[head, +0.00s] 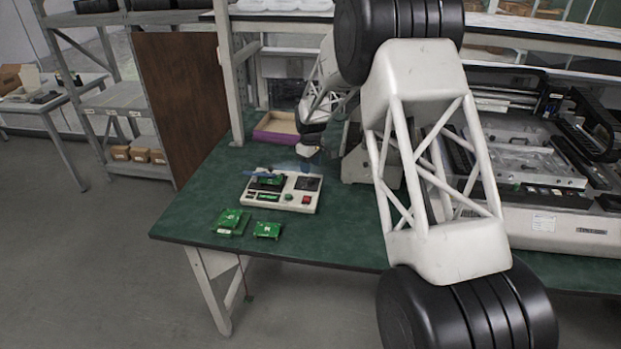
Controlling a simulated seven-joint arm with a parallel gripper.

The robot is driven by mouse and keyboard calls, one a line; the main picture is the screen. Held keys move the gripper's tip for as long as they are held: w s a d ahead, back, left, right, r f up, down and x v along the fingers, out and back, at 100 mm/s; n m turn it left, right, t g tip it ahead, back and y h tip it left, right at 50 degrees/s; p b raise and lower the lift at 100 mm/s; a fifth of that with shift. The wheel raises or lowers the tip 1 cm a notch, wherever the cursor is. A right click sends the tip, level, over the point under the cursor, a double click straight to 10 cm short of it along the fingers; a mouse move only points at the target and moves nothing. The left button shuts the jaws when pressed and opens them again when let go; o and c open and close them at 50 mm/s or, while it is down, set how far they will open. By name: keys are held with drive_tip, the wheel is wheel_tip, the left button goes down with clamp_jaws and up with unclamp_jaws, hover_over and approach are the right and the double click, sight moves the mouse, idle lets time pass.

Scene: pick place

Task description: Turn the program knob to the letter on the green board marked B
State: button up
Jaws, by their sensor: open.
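A white programmer box (282,205) lies on the green table top, left of my arm. A green board (267,181) sits on its upper left. A dark panel and a red switch (306,199) are on its right side. The program knob and its letters are too small to make out. Two more green items, a stack of boards (229,220) and a single board (267,230), lie in front of the box. Their markings cannot be read surely. My gripper (307,161) is small in view, open, above the back right of the box. Its fingertips are unclear.
An open purple-sided tray (277,128) stands behind the box. A large white machine (530,170) fills the right of the table (190,215). A shelf post (230,80) rises at the back left. The table's front left is clear.

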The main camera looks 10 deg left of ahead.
sight(310, 179)
drive_tip(key=shift+f, duration=2.95)
drive_tip(key=shift+c, duration=0.2)
drive_tip(key=c, duration=0.9)
drive_tip(key=shift+m, duration=0.4)
drive_tip(key=m, duration=0.4)
drive_tip(key=shift+m, duration=2)
